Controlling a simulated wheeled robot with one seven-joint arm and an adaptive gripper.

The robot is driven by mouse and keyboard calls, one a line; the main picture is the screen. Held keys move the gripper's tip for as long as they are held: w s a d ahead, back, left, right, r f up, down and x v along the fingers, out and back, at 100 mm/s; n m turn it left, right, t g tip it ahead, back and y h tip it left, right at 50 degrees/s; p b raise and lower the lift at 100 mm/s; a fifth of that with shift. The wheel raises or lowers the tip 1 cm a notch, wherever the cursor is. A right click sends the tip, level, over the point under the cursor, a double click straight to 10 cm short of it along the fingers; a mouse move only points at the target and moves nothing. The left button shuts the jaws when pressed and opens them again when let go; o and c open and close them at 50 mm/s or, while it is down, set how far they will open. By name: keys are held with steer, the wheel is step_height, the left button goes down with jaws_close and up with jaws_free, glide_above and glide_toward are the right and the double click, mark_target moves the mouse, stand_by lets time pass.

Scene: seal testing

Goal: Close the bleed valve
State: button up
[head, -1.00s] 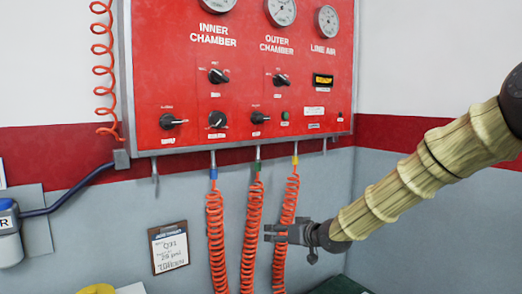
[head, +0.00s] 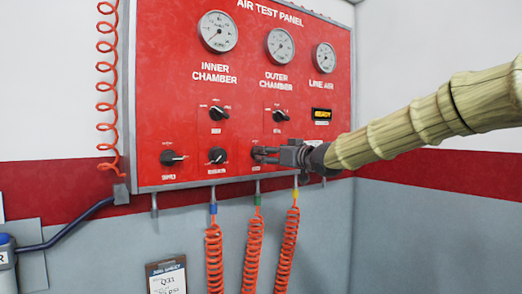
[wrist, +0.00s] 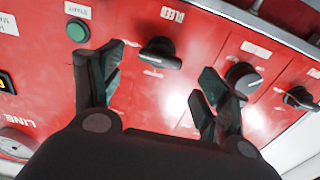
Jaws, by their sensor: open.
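The red test panel (head: 160,90) carries a lower row of black knobs: a left lever knob (head: 172,157), a round knob (head: 217,155), and a third lever knob mostly hidden behind my gripper (head: 262,154) in the head view. The wrist view shows this third knob (wrist: 160,53) between and just beyond my open fingers (wrist: 163,64), with no clear contact. The round knob (wrist: 243,78) is close beside the right finger, and the left lever knob (wrist: 300,98) is at the right edge.
A green button (wrist: 78,31) sits left of the fingers in the wrist view. Two upper lever knobs (head: 218,113) (head: 279,115) and several gauges (head: 218,31) are above. Orange coiled hoses (head: 214,255) hang below the panel.

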steer(key=p+x, duration=0.1)
steer(key=x, duration=0.4)
steer(key=shift+w+a+p, duration=0.25)
steer(key=shift+w+p, duration=0.1)
steer(key=shift+p, duration=0.05)
steer(key=shift+c, duration=0.2)
